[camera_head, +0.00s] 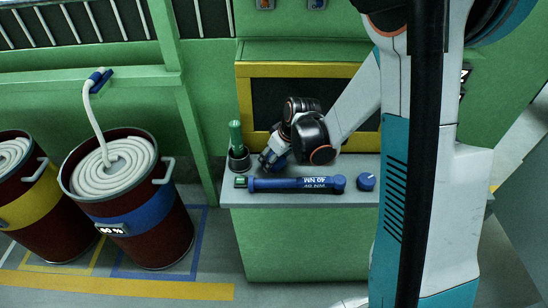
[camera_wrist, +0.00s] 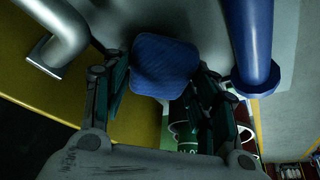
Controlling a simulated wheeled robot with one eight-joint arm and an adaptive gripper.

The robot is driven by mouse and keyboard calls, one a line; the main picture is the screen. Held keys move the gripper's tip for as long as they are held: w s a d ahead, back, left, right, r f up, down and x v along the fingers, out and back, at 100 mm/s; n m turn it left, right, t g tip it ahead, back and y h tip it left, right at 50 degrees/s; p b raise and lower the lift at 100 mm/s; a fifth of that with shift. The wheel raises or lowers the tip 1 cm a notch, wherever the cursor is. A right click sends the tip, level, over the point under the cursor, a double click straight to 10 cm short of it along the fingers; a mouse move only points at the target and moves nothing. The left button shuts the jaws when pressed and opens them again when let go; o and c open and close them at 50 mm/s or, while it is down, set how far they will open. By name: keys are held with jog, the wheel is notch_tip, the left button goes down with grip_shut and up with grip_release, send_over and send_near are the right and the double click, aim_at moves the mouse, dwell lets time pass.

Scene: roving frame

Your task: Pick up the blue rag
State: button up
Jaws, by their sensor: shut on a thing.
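The blue rag (camera_wrist: 165,62) is a small, ribbed, folded-looking piece in the wrist view, between the two fingers of my gripper (camera_wrist: 162,78). The fingers are shut on it from the left and right. In the head view my gripper (camera_head: 272,158) points down at the grey worktop, behind the blue torque wrench. The rag is mostly hidden there by the gripper and wrist. I cannot tell whether the rag touches the worktop.
A blue torque wrench (camera_head: 297,184) lies along the worktop (camera_head: 300,199), with a round blue knob (camera_head: 366,181) to its right. A green-topped item in a dark holder (camera_head: 239,160) stands to the left of my gripper. Drums with coiled hoses (camera_head: 130,205) stand on the floor at left.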

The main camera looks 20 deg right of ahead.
jog(key=r+p, duration=0.2)
jog(key=r, duration=0.4)
jog(key=shift+s+r, duration=0.1)
jog(key=shift+s, duration=0.1)
jog(key=s+a+p, duration=0.1)
jog(key=s+a, duration=0.2)
jog(key=s, duration=0.6)
jog(key=s+a+p, duration=0.1)
jog(key=s+a, duration=0.2)
jog(key=s, duration=0.6)
jog(key=shift+s+f+p, duration=0.2)
jog(key=shift+f+p, duration=0.1)
jog(key=shift+p, duration=0.05)
jog(key=o, duration=0.3)
jog(key=shift+c, duration=0.4)
jog(key=shift+w+d, duration=0.1)
